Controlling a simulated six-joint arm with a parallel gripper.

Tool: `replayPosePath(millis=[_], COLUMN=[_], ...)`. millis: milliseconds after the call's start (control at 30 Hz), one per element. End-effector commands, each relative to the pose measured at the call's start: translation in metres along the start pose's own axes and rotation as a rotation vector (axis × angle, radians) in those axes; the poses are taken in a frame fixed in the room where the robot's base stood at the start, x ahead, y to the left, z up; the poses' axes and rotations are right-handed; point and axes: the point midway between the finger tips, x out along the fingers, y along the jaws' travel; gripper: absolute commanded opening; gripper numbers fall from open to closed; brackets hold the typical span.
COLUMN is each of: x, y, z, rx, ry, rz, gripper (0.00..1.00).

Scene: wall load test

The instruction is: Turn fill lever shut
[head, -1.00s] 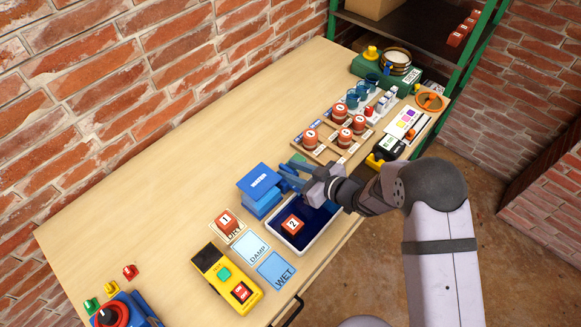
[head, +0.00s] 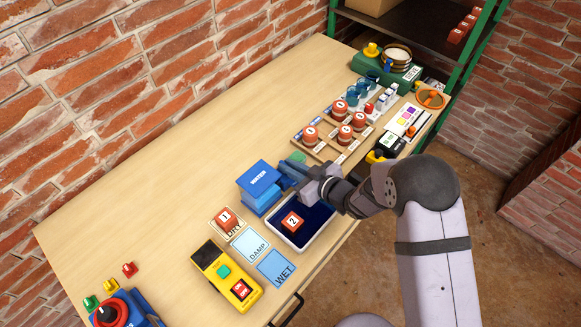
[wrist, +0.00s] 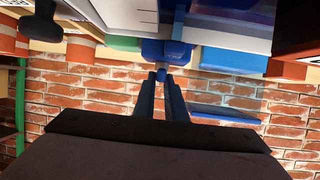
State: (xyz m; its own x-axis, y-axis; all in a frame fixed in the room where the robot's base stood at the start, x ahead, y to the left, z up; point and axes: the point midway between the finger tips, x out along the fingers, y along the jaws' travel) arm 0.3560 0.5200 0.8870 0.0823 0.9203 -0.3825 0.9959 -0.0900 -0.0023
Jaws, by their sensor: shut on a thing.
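The blue water box (head: 262,178) with a lettered top stands on the table, left of the dark-blue tray (head: 327,216). My gripper (head: 287,172) is at the box's right side, its fingers pointing left toward it. A brick marked 2 (head: 292,221) lies in the tray.
A brick marked 1 (head: 225,218) sits on the DRY card, beside the DAMP card (head: 251,246) and WET card (head: 277,268). A yellow meter (head: 226,275) lies in front. A wooden rack with several bricks (head: 345,132) stands behind my gripper. The table's left rear is clear.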

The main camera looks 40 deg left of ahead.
Motion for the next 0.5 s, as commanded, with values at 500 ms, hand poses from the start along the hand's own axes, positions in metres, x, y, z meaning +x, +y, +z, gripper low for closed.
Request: replayPosePath(millis=[500], x=[0.0027], y=[-0.0063], z=[-0.0022], rx=[0.094], ry=[0.008], rz=[0.240], gripper=[0.00])
